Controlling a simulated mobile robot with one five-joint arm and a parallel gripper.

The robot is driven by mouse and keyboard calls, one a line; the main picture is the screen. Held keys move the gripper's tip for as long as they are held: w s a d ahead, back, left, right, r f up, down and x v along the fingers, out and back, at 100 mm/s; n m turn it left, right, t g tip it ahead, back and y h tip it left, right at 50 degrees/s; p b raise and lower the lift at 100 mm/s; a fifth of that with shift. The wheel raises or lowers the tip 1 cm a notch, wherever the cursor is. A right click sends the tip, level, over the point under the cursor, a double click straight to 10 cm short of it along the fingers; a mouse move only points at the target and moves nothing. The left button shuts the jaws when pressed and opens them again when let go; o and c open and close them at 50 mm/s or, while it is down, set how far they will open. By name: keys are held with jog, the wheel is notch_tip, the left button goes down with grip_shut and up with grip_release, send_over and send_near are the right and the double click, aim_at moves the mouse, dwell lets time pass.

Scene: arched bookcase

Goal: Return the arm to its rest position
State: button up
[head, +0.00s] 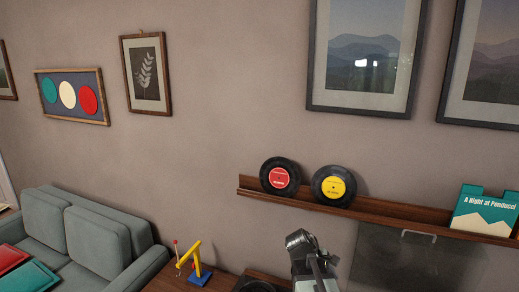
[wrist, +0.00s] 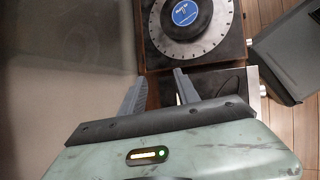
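My gripper (wrist: 159,76) shows in the wrist view with its two grey fingers apart and nothing between them. Past the fingertips is a turntable (wrist: 155,52) with a dark record on it that has a blue label (wrist: 185,12). In the head view part of my arm (head: 312,262) stands upright at the bottom, in front of the wall and below the record ledge. The fingers cannot be made out there.
A wooden wall ledge (head: 395,207) holds a red-label record (head: 280,177), a yellow-label record (head: 334,186) and a teal sleeve (head: 484,213). A yellow and blue desk toy (head: 195,265) stands on a wooden top left of my arm. A grey sofa (head: 95,240) is farther left.

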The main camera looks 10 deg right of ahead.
jog(key=s+a+f+m+y, duration=0.1)
jog(key=a+f+m+y, duration=0.1)
jog(key=a+m, duration=0.4)
jog(key=s+a+f+m+y, duration=0.2)
jog(key=a+m+y, duration=0.2)
jog(key=a, duration=1)
jog(key=shift+s+a+m+y, duration=0.3)
jog(key=shift+a+m+y, duration=0.1)
jog(key=shift+m, duration=0.5)
